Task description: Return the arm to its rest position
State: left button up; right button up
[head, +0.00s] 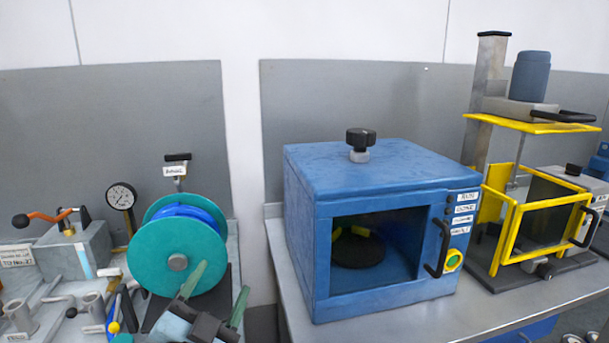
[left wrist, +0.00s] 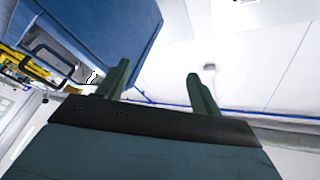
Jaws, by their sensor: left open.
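My left gripper (head: 216,288) is at the bottom of the head view, in front of the teal reel (head: 165,262). Its two green fingers point up and stand apart, with nothing between them. In the left wrist view the open fingers (left wrist: 160,85) show against a white wall or ceiling, with a blue box-like body (left wrist: 95,35) beyond them at the upper left. My right gripper is in neither view.
A blue cabinet (head: 375,165) with a dark window stands on the right bench (head: 480,312). A yellow-framed machine (head: 508,230) stands right of it. A pressure gauge (head: 121,196) and a grey block with an orange-handled lever (head: 42,218) are at the left. A gap separates the benches.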

pick_arm(q)
jog(key=s+a+f+n+g+y, duration=0.4)
jog(key=a+f+n+g+y, duration=0.15)
jog(key=f, duration=0.45)
jog(key=s+a+f+n+g+h, duration=0.1)
jog(key=s+f+g, duration=0.55)
jog(key=s, duration=0.45)
jog(key=s+a+f+n+g, duration=0.2)
jog(key=s+f+g, duration=0.3)
jog(key=s+f, duration=0.45)
notch_tip(320, 180, down, 21)
jog(key=s+g, duration=0.1)
jog(key=s, duration=0.2)
jog(key=s+a+f+g, duration=0.1)
jog(key=s+a+f, duration=0.1)
jog(key=s+f, duration=1.3)
jog(key=shift+s+a+f+m, duration=0.2)
jog(key=shift+s+f+m, duration=0.15)
jog(key=shift+f, duration=0.45)
jog(key=shift+s+a+f, duration=0.1)
jog(key=shift+s+f, duration=0.05)
jog(key=shift+s, duration=0.35)
jog(key=shift+c, duration=0.2)
